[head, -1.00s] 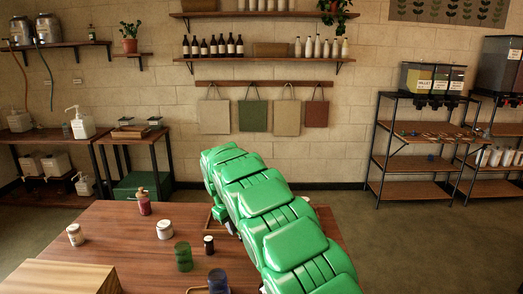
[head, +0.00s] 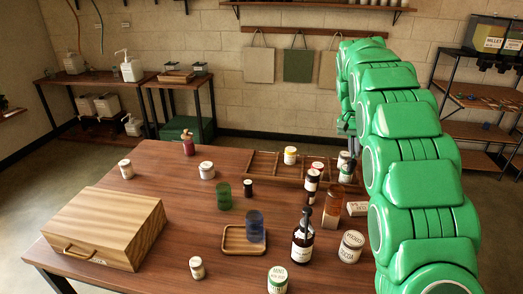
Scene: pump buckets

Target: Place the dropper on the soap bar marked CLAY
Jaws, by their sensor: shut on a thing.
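My green arm rises along the right side and bends down at its far end. A small grey part shows there beside the arm, near the table's back right; the fingers and anything between them are hidden or too small to tell. I cannot make out the dropper for sure. A dark bottle with a slim black top (head: 303,244) stands at the front right of the table. A small pale block with dark lettering (head: 358,208) lies near the right edge, partly beside my arm. It may be a soap bar, but I cannot read the lettering as CLAY.
The wooden table (head: 150,165) holds a wooden box (head: 105,225), a small tray (head: 232,246) with a blue cup (head: 255,226), a green cup (head: 223,196) and several jars. A compartmented wooden tray (head: 262,165) lies at the back. The left middle is fairly clear.

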